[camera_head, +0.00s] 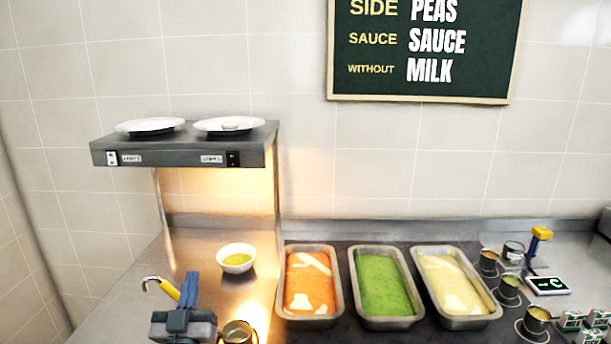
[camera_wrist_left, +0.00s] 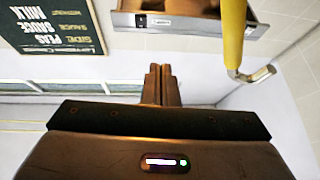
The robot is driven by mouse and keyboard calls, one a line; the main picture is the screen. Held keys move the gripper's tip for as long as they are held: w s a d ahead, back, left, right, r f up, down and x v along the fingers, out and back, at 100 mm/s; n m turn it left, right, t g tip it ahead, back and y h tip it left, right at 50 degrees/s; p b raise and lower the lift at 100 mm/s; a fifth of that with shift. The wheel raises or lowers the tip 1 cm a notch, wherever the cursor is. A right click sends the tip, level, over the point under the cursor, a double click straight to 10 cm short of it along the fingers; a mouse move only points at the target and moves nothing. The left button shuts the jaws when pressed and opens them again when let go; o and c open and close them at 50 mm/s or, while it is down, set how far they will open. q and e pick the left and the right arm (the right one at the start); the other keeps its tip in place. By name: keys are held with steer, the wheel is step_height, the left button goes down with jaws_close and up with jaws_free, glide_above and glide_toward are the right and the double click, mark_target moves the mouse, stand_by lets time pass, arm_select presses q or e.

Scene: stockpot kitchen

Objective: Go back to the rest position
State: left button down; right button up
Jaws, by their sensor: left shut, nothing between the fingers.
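My left gripper (camera_head: 190,277) is at the lower left of the head view, its blue-grey fingers pointing up. In the left wrist view its two fingers (camera_wrist_left: 161,70) are together with nothing between them. A ladle-like tool with a yellow handle (camera_head: 169,290) and a bent metal hook end shows just left of the gripper. Its yellow handle also shows in the left wrist view (camera_wrist_left: 233,35), right of the fingers and apart from them. Its lower end is hidden. My right gripper is in neither view.
A heat-lamp shelf (camera_head: 190,153) with two white plates stands above the counter. A bowl (camera_head: 237,258) and a metal pot (camera_head: 238,332) are near the gripper. Pans of orange (camera_head: 309,282), green (camera_head: 383,282) and cream food (camera_head: 450,284) stand right. A menu board (camera_head: 425,52) hangs behind.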

arm_select(q)
steer(key=s+a+f+g, duration=0.3)
steer(key=s+f+g, duration=0.35)
steer(key=f, duration=0.35)
steer(key=s+a+f+g, duration=0.3)
steer(key=s+f+g, duration=0.3)
steer(key=f, duration=0.4)
steer(key=s+d+f+m+g, duration=0.1)
steer(key=s+f+g, duration=0.3)
steer(key=s, duration=0.6)
steer(key=s+f+m+g, duration=0.1)
steer(key=s+f+g, duration=0.25)
steer(key=s, duration=0.75)
step_height(320, 180, down, 30)
steer(key=a+g, duration=0.1)
steer(key=a, duration=0.1)
steer(key=s+a+f+g, duration=0.1)
steer(key=s+f, duration=1.7)
steer(key=f, duration=0.2)
steer(key=shift+s+a+h, duration=0.25)
steer(key=shift+a+h, duration=0.1)
steer(key=shift+h, duration=0.05)
